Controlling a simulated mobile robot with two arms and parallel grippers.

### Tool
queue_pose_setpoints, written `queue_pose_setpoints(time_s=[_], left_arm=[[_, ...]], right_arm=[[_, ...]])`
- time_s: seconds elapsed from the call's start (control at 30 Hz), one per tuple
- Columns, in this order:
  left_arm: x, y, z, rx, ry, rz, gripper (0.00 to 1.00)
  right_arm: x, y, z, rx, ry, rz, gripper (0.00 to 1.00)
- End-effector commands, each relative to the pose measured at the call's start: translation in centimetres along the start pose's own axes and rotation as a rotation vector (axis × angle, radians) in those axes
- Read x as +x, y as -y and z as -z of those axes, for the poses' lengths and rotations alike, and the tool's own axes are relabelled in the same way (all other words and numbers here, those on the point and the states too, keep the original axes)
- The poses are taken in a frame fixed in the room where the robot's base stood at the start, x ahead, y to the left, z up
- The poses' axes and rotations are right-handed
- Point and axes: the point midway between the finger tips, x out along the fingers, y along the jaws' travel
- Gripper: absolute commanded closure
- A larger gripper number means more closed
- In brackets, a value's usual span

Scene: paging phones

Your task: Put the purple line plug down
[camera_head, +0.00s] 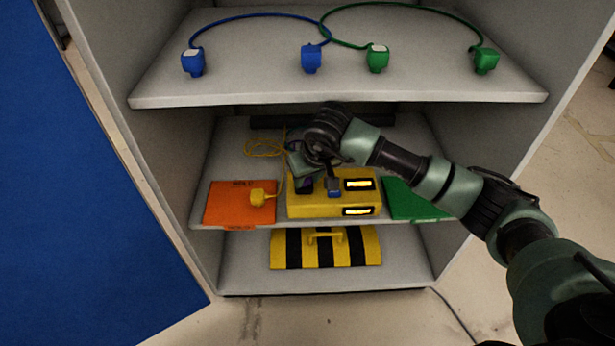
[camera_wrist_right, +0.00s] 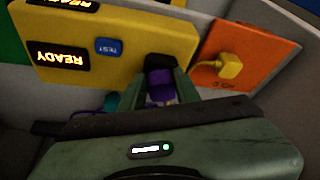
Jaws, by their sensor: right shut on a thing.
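The purple line plug (camera_wrist_right: 158,86) is between the fingers of my right gripper (camera_wrist_right: 165,92) in the right wrist view. My right gripper (camera_head: 304,178) is shut on it. The plug is right by a black socket (camera_wrist_right: 162,61) on the yellow box (camera_wrist_right: 125,62); I cannot tell whether it is seated in it. In the head view the yellow box (camera_head: 300,208) stands on the middle shelf, and only a little of the purple plug (camera_head: 304,186) shows under my gripper. My left gripper is not in view.
An orange mat (camera_head: 225,205) with a yellow plug (camera_head: 258,197) lies left of the box, a green mat (camera_head: 405,200) right. The upper shelf (camera_head: 330,97) holds blue and green corded plugs. A striped yellow-black case (camera_head: 325,250) sits below. Two box displays read READY.

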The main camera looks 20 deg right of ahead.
Motion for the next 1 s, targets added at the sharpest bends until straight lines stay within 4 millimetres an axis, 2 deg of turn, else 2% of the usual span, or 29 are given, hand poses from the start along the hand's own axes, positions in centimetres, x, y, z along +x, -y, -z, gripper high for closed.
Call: queue_pose_setpoints(time_s=[0.23, 0.27, 0.33, 0.73, 0.87, 1.0], left_arm=[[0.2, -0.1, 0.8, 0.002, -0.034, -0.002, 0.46], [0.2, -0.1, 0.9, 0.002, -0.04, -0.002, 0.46], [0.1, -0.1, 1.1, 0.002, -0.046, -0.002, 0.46], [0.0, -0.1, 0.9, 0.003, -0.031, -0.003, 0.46], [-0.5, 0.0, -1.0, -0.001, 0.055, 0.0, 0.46], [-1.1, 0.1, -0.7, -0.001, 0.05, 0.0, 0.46]], right_arm=[[0.2, 0.0, -0.1, 0.0, -0.001, 0.0, 1.0], [0.2, 0.0, -0.1, 0.0, -0.001, 0.0, 0.65], [0.1, 0.0, 0.0, 0.0, -0.001, 0.0, 0.46], [0.0, 0.0, 0.0, 0.0, 0.0, 0.0, 0.46], [-0.5, 0.1, 0.2, 0.001, 0.0, 0.001, 0.46], [-3.9, -0.1, 0.4, -0.002, -0.006, -0.001, 0.46]])
